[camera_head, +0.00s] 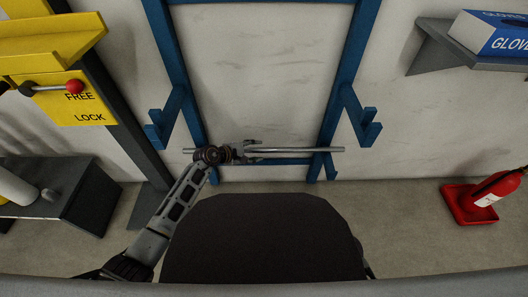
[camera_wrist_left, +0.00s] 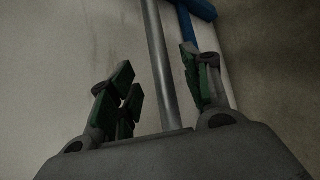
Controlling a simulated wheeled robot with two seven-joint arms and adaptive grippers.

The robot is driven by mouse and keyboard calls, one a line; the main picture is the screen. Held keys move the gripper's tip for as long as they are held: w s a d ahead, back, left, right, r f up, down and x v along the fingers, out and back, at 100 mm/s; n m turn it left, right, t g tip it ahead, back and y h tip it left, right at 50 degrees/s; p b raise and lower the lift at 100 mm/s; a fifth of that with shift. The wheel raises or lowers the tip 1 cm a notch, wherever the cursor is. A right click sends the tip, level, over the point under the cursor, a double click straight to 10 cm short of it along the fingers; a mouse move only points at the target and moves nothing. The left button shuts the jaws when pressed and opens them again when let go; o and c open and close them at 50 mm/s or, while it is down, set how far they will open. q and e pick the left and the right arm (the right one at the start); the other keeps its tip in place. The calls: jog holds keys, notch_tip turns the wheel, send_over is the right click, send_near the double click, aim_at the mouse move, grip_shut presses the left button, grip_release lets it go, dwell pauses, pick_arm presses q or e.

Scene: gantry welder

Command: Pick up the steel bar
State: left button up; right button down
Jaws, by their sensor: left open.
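The steel bar (camera_head: 312,150) is a thin grey rod lying level across the lower part of the blue rack (camera_head: 347,65) in the head view. I cannot tell what supports it. My left gripper (camera_head: 256,150) is at the bar's middle, with its fingers open. In the left wrist view the bar (camera_wrist_left: 158,50) runs lengthwise between the two spread green-padded fingers of my left gripper (camera_wrist_left: 160,82). A gap shows on both sides, and I see no grip on it. The left wrist hides part of the bar in the head view. My right gripper is not in view.
Blue hooks (camera_head: 362,120) jut from both rack posts. A yellow panel with a red-knobbed lever (camera_head: 75,87) and a dark bench (camera_head: 85,205) stand left. A glove box (camera_head: 490,34) sits on a shelf at upper right. A red extinguisher (camera_head: 497,186) stands at right.

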aim_at(261, 150)
pick_arm(q)
jog(key=shift+b+x, duration=0.75)
jog(key=shift+x, duration=0.9)
grip_shut()
jog(key=shift+r, duration=0.1)
